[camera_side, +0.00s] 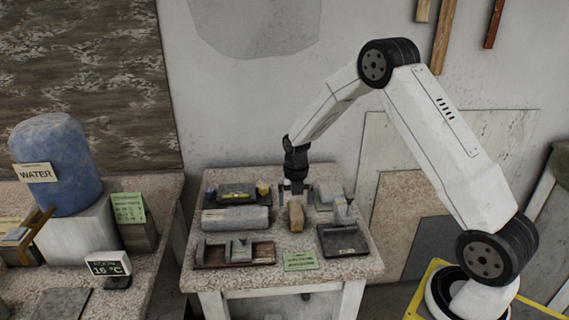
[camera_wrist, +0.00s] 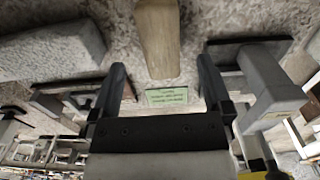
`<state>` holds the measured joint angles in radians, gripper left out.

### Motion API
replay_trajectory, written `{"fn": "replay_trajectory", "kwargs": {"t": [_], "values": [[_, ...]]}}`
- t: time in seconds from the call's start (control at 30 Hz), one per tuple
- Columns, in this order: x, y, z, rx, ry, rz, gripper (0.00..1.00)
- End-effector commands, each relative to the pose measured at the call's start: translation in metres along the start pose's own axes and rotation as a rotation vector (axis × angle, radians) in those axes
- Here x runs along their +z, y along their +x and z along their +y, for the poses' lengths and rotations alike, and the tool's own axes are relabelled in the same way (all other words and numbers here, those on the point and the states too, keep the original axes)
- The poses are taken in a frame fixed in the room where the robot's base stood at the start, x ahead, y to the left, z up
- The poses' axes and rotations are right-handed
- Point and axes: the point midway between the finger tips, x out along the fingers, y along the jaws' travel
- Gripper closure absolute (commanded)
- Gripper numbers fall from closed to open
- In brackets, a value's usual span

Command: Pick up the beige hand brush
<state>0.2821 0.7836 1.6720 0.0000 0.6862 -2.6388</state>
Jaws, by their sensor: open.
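The beige hand brush (camera_side: 296,216) lies near the middle of the small speckled table (camera_side: 210,275). In the wrist view, the brush (camera_wrist: 158,38) is a long, rounded beige piece at the top centre. Its near end reaches down between the lines of my two fingers. My gripper (camera_side: 296,187) is open and points down just behind the brush in the side view. In the wrist view, the fingers of my gripper (camera_wrist: 162,66) are spread on either side of the brush, with nothing held. Whether the fingertips are level with the brush cannot be told.
A long grey block (camera_side: 236,218) lies left of the brush. A dark tray (camera_side: 343,241) is at right, and a brown rack (camera_side: 235,254) with grey pieces at front left. A green card (camera_side: 300,261) is at the front. More tools crowd the back. Narrow gaps flank the brush.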

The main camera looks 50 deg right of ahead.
Motion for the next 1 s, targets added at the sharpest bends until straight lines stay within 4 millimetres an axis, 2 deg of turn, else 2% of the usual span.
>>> {"fn": "replay_trajectory", "kwargs": {"t": [0.27, 0.7, 1.0], "values": [[0.000, 0.006, 0.000, 0.000, 0.000, 0.001, 0.00], [-0.001, 0.049, -0.001, -0.001, 0.001, 0.001, 0.00], [-0.001, 0.052, -0.001, 0.000, 0.001, -0.001, 0.00]]}}
